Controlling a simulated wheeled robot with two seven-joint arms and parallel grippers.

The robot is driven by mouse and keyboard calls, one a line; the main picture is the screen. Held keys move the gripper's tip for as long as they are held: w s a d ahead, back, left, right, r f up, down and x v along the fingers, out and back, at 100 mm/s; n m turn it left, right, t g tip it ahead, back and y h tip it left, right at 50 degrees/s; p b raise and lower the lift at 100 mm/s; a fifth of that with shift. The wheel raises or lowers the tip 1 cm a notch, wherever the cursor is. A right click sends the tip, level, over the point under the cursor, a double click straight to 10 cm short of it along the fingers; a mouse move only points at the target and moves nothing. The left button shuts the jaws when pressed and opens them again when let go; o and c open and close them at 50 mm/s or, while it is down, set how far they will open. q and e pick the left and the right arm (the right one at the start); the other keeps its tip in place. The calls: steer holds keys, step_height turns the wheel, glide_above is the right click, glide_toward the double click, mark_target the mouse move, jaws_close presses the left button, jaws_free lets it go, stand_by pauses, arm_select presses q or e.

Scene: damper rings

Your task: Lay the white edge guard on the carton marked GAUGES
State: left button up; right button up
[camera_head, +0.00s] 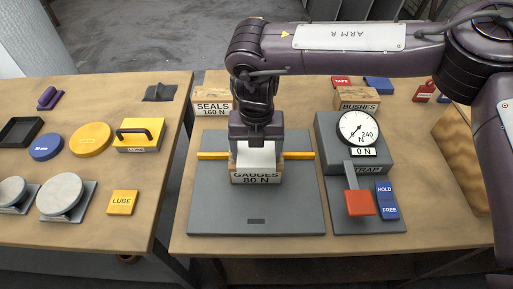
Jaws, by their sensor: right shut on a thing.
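The carton marked GAUGES 80 N (256,178) stands on the grey plate (215,208) of the strapping machine. A white piece, the edge guard (257,157), shows directly below my right gripper (257,142), at the carton's top. My right gripper points down and is shut on the edge guard. Whether the guard touches the carton is hard to tell. A yellow strap (212,156) runs out level on both sides of the carton; its middle is hidden. My left gripper is not in view.
Right of the plate stands a unit with a dial (357,128), a red lever (360,203) and a blue HOLD/FREE switch (387,202). Cartons marked SEALS (212,106) and BUSHES (358,102) stand behind. The left table (85,220) holds discs, a tray and yellow blocks.

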mark_target(256, 151)
steer(key=shift+s+f, duration=0.55)
steer(key=shift+f, duration=0.35)
steer(key=o, duration=0.6)
steer(key=shift+o, duration=1.4)
steer(key=shift+f, duration=0.1)
steer(key=shift+a, duration=0.25)
steer(key=shift+d, duration=0.15)
steer(key=shift+r, duration=0.55)
steer(key=r, duration=0.8)
steer(key=w+r, duration=0.1)
steer(key=r, duration=0.3)
steer(key=shift+d+r, duration=0.1)
steer(key=shift+r, duration=0.15)
